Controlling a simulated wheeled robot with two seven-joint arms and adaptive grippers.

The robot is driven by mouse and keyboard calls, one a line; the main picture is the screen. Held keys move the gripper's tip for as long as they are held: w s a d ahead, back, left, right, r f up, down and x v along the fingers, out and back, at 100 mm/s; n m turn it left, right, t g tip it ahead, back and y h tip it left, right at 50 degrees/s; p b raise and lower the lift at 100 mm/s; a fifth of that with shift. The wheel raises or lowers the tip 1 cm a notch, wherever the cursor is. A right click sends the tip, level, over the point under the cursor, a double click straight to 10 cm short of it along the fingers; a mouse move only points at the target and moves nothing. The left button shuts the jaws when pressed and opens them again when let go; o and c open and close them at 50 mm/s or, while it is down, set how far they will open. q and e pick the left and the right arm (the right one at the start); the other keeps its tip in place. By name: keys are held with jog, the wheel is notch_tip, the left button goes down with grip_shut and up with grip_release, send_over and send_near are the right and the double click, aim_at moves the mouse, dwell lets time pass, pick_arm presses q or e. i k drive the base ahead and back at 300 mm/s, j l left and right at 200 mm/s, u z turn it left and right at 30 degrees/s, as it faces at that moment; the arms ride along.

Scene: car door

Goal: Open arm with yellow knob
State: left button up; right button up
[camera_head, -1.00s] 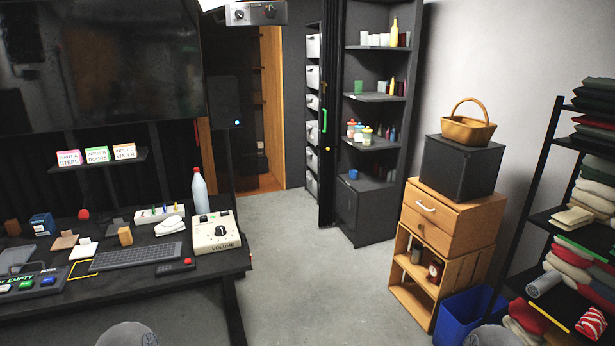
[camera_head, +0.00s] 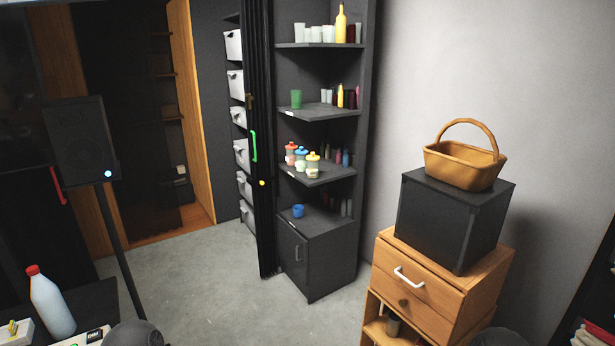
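A small yellow knob (camera_head: 262,183) sits on the edge of a dark folding door panel (camera_head: 264,225), in the middle of the head view. A green vertical handle (camera_head: 253,146) is just above it on the same panel. The panel stands folded between white bins on the left and open shelves on the right. My grippers are not in view. Rounded grey parts at the bottom edge look like parts of my own arms, well apart from the knob.
A dark shelf unit (camera_head: 317,113) holds bottles and cups. A wooden drawer cabinet (camera_head: 440,285) with a black box (camera_head: 455,220) and basket (camera_head: 465,164) stands at right. A desk (camera_head: 90,305) with a bottle (camera_head: 51,303) is lower left. Grey floor (camera_head: 195,275) is clear between.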

aim_at(260, 182)
jog(key=i+u, duration=0.15)
jog(key=i, duration=0.4)
jog(key=i+u, duration=0.2)
jog(key=i, duration=0.35)
jog(key=i+u, duration=0.15)
jog(key=i, duration=0.4)
jog(key=i+l+u, duration=0.15)
jog(key=i, duration=0.4)
